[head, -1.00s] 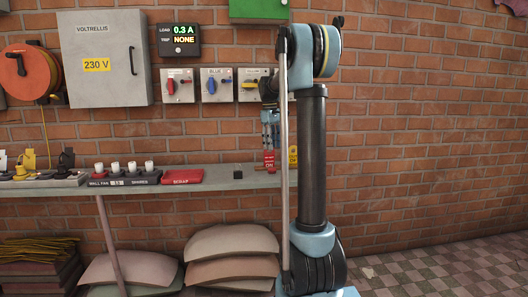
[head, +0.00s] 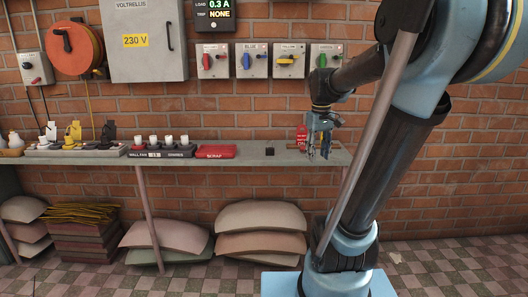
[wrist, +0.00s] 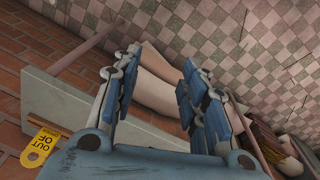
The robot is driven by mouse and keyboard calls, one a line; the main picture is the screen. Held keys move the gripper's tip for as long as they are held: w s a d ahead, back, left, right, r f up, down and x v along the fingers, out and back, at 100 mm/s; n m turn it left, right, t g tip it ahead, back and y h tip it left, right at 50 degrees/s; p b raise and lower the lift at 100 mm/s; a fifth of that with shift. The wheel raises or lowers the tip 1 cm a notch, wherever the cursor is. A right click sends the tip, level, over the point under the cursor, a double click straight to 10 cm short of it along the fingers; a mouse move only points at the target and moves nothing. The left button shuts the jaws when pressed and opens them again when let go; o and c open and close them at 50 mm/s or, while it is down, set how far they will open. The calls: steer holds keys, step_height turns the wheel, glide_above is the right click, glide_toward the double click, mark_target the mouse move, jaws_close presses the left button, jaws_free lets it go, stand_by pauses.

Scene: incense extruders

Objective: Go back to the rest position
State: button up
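My gripper (head: 319,152) hangs in front of the right end of the grey shelf (head: 255,161) in the head view, below my bent arm. In the wrist view my gripper (wrist: 157,72) shows two blue, padded fingers spread apart with nothing between them. The wrist camera looks past the shelf edge (wrist: 70,112) down to the checkered floor (wrist: 235,45).
A red tag (head: 301,137) stands beside my gripper; a yellow out-of-order tag (wrist: 40,147) shows in the wrist view. Red scrap tray (head: 215,151), small black block (head: 270,150) and plug strips (head: 75,152) sit leftward. Coloured switches (head: 289,61) hang above. Stacked cushions (head: 260,230) lie below.

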steer(key=s+f+m+t, duration=0.1)
steer(key=s+f+m, duration=0.2)
steer(key=s+f, duration=1.2)
steer(key=shift+s+a+f+m, duration=0.2)
steer(key=shift+s+f+m, duration=0.15)
steer(key=shift+s, duration=0.55)
steer(key=shift+w+f, duration=0.15)
steer(key=shift+w, duration=0.3)
steer(key=shift+c, duration=0.8)
steer(key=shift+s, duration=0.2)
